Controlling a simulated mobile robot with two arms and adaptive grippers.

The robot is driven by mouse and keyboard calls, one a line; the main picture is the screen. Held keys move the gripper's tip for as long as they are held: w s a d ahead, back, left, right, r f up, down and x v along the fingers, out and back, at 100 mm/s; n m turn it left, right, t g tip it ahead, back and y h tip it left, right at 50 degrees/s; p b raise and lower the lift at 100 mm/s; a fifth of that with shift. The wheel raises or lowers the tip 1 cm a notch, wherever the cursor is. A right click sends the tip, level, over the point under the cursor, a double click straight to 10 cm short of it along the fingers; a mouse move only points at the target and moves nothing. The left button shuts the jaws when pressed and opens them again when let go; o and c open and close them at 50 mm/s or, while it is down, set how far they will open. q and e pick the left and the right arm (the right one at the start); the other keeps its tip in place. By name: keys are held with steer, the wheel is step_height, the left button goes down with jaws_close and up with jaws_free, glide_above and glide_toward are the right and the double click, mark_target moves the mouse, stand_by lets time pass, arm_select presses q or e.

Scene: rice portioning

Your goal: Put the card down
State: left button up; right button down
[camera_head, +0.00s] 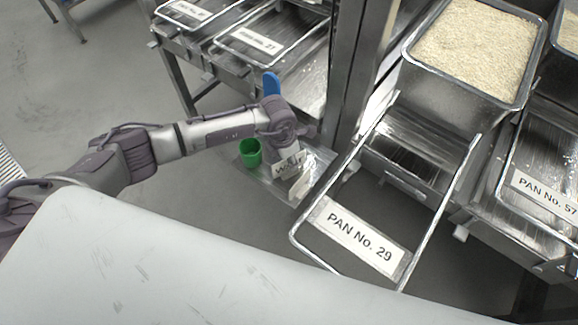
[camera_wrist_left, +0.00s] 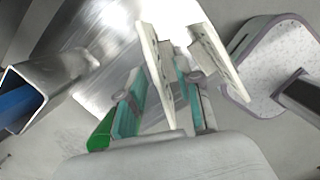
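The card is a white folded card (camera_head: 288,165) with dark lettering, partly covered by my gripper in the head view. It appears to stand on a shiny metal surface (camera_head: 263,173). In the left wrist view the card (camera_wrist_left: 157,75) shows two panels spread apart, one of them between my fingers. My left gripper (camera_wrist_left: 162,85) has its teal-padded fingers on either side of that panel, with visible gaps; it looks open. In the head view my left gripper (camera_head: 284,150) is right at the card. My right gripper is not in view.
A blue piece (camera_head: 271,84) shows behind my wrist. A metal frame labelled PAN No. 29 (camera_head: 318,213) juts out at the right, below a pan of rice (camera_head: 450,90). A metal post (camera_head: 352,70) rises close behind.

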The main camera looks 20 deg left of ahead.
arm_select(q)
jaws_close()
steer(key=shift+r, duration=0.1)
